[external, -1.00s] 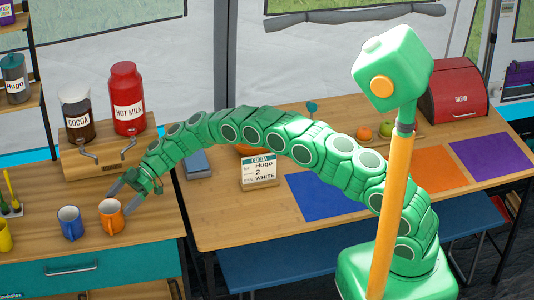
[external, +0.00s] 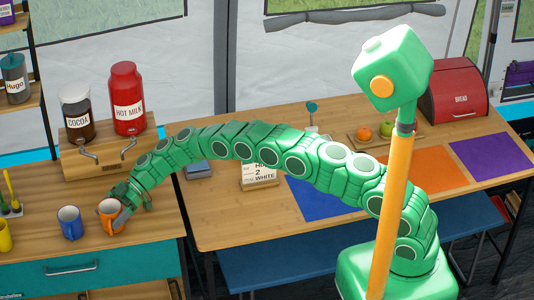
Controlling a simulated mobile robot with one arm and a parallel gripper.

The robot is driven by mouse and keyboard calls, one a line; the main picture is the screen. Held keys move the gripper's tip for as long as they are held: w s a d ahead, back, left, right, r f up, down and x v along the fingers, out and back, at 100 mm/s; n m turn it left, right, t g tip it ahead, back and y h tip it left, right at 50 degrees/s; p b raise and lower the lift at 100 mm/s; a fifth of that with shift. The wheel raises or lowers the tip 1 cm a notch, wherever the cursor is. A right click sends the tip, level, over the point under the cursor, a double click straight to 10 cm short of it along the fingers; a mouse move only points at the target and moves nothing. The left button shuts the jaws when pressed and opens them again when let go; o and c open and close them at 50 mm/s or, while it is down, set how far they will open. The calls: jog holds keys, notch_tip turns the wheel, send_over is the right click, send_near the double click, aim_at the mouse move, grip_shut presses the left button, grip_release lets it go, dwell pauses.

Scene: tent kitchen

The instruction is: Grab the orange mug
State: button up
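The orange mug (external: 107,214) stands upright on the wooden counter at the left, just right of a blue mug. My gripper (external: 115,207) has come in from the right at the orange mug's height. A grey finger shows against the mug's right side; the other finger is mostly hidden behind the mug and the green wrist. I cannot tell whether the fingers press on the mug or stand a little apart from it.
The blue mug (external: 69,223) stands close on the left, and a yellow mug (external: 4,236) is at the far left edge. A wooden dispenser stand (external: 108,156) with cocoa and hot milk containers is behind. An order card (external: 260,175) stands on the right table.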

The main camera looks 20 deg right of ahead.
aim_at(101, 214)
jog(key=c, duration=0.3)
jog(key=shift+c, duration=0.2)
jog(key=shift+r, duration=0.15)
notch_tip(101, 214, up, 4)
jog(key=shift+d+f, duration=0.1)
jog(key=shift+f, duration=0.15)
jog(key=shift+s+d+r, duration=0.3)
jog(key=shift+d+r, duration=0.05)
jog(key=shift+d, duration=0.1)
jog(key=s+d+r, duration=0.6)
jog(key=d+r, duration=0.2)
jog(key=d, duration=0.3)
jog(key=shift+s+r, duration=0.25)
